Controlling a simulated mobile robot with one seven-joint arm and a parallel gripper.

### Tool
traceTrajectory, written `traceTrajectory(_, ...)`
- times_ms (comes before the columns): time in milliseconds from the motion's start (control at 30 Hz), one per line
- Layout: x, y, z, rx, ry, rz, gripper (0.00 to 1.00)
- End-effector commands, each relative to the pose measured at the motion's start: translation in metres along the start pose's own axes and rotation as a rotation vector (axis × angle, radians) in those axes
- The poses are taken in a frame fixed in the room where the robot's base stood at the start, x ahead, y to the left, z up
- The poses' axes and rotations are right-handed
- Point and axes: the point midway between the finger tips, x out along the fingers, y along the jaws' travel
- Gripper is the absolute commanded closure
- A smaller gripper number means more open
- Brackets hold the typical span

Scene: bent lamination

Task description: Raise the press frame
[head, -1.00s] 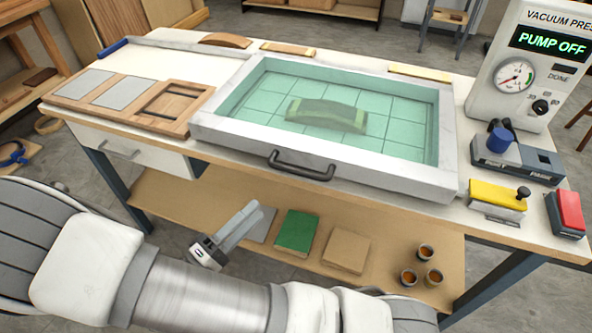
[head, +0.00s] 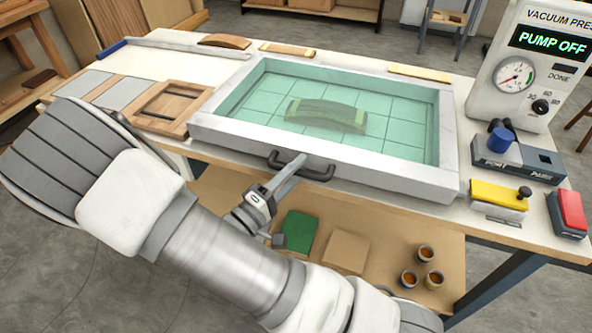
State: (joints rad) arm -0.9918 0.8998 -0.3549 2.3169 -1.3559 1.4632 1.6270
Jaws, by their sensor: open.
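The press frame (head: 395,178) is a pale grey rectangular frame with a translucent green sheet, lying flat on the bench. A dark handle (head: 318,172) sticks out from its front side. A curved form (head: 327,113) shows through the sheet near the middle. My gripper (head: 292,175) is open, just in front of the frame at the left part of the handle. One finger overlaps the handle in the picture; I cannot tell whether it touches. The other finger is lower, near the green block, and nothing is between them.
The vacuum press control box (head: 530,65) reads "PUMP OFF". A valve block (head: 515,158), a yellow block (head: 497,196) and a red switch (head: 570,212) stand right of the frame. A wooden panel (head: 170,105) lies left. The lower shelf (head: 385,235) holds a green block (head: 297,232) and several cups.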

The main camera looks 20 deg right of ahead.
Motion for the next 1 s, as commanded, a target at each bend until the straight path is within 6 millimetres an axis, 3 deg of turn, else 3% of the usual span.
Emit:
traceTrajectory(67, -0.0001, 0.0, 0.0, 0.0, 0.0, 0.0, 0.51)
traceTrajectory(367, -0.0004, 0.0, 0.0, 0.0, 0.0, 0.0, 1.0)
traceTrajectory(1000, -0.0006, -0.0002, 0.0, 0.0, 0.0, 0.0, 1.0)
